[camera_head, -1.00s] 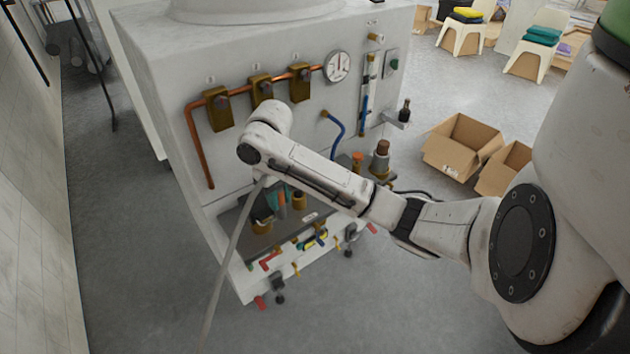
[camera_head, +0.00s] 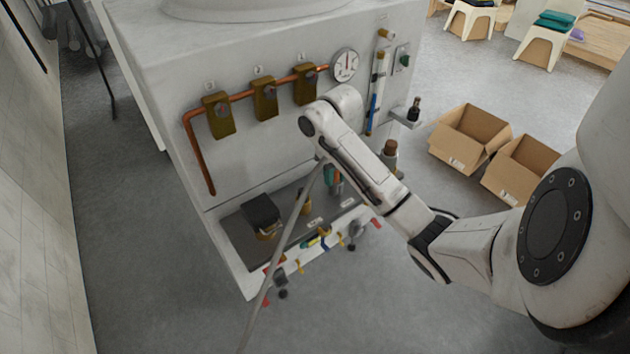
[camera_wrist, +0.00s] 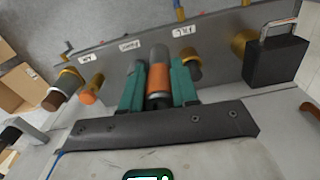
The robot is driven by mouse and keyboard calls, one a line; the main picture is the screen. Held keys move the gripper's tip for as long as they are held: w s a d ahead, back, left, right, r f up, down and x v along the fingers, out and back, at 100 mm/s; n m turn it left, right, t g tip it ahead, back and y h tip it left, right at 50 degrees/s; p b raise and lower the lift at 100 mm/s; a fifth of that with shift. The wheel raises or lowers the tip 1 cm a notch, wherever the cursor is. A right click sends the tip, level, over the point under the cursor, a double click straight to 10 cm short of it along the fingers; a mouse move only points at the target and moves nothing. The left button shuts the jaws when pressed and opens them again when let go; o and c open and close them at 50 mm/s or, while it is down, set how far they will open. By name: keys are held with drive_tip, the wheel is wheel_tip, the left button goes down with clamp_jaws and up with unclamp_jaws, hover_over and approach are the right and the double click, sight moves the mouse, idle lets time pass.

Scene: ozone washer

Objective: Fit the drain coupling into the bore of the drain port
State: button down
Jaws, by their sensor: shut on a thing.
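My gripper (camera_wrist: 158,88) has two teal fingers, shut on a grey cylinder with an orange band, which I take to be the drain coupling (camera_wrist: 159,78). It points away from the wrist toward the labelled panel. In the head view my gripper (camera_head: 332,180) hangs over the right part of the machine's dark shelf. The label DRAIN (camera_wrist: 130,45) lies just left of the coupling's far end. The drain port's bore cannot be made out; the fingers and coupling may cover it. A brass fitting with a brown top (camera_wrist: 192,68) stands close beside the right finger.
A black padlock-like block (camera_wrist: 275,60) and a brass fitting (camera_wrist: 244,42) stand to the right. A brown-topped fitting (camera_wrist: 68,84) and an orange-topped one (camera_wrist: 92,90) stand left. Copper pipe (camera_head: 198,150) runs above the shelf. Open cardboard boxes (camera_head: 470,140) lie on the floor.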

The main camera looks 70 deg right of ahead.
drive_tip(key=shift+w+f, duration=0.3)
drive_tip(key=shift+w, duration=0.1)
drive_tip(key=shift+w+d+f+b, duration=1)
drive_tip(key=shift+w+f+b, duration=0.25)
drive_tip(key=shift+f, duration=0.55)
drive_tip(key=shift+w+d+f+b, duration=1)
drive_tip(key=shift+w+f+b, duration=0.25)
drive_tip(key=shift+f, duration=0.6)
drive_tip(key=shift+w+d+f+b, duration=1.05)
drive_tip(key=shift+f+b, duration=0.25)
drive_tip(key=shift+f, duration=0.5)
drive_tip(key=shift+f, duration=0.15)
drive_tip(key=c, duration=0.8)
unclamp_jaws()
drive_tip(key=shift+c, duration=0.2)
